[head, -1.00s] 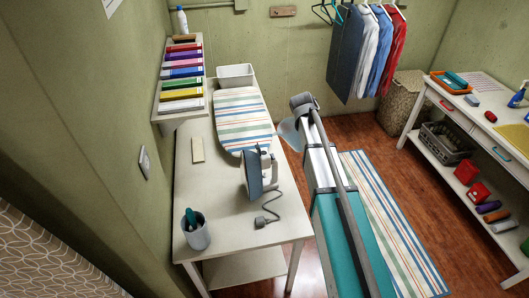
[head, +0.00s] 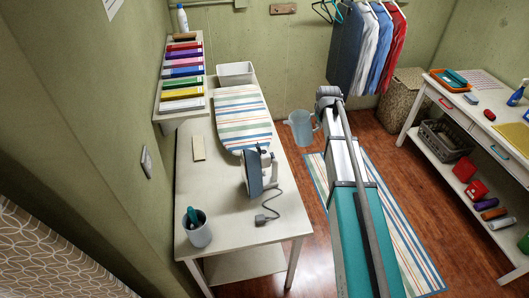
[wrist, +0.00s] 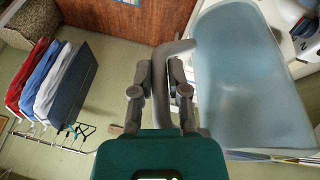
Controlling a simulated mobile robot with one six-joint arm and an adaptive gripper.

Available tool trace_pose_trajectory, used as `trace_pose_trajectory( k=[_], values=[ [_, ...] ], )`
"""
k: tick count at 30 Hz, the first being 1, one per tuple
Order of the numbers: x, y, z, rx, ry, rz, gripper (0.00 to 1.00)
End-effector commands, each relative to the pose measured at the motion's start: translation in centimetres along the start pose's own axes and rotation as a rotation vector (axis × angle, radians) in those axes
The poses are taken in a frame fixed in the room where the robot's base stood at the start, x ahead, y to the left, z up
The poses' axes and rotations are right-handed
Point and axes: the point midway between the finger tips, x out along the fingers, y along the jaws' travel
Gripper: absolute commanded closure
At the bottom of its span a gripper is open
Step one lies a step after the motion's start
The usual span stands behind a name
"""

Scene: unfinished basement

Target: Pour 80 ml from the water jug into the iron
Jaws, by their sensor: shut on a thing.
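The water jug (head: 301,127) is pale blue and translucent, held in the air beyond the table's right edge in the head view. It fills the right of the wrist view (wrist: 245,85). My gripper (wrist: 161,75) is shut on its grey handle (wrist: 172,50). The jug looks roughly upright in the head view; its water level cannot be made out. The iron (head: 254,174) stands on the white table, left of and nearer than the jug, and apart from it. Its grey cord and plug (head: 266,217) lie at its right. The iron's fill opening is not discernible.
A striped ironing board (head: 242,115) lies on the table (head: 225,238) behind the iron. A grey cup (head: 198,236) stands at the front left. Hanging clothes (head: 365,50) and a wicker basket (head: 400,92) are at the back. Open floor lies right of the table.

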Motion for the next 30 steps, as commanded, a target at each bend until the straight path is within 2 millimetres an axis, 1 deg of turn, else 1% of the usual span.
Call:
trace_pose_trajectory(
  k=[8,19,23,30],
  values=[
    [1.4,0.9,0.7,0.041,0.019,-0.096,1.00],
    [1.4,0.9,0.7,0.046,0.024,-0.114,1.00],
    [1.1,1.0,0.6,0.046,0.024,-0.114,1.00],
    [-0.5,1.4,0.1,0.047,0.024,-0.114,1.00]
  ],
)
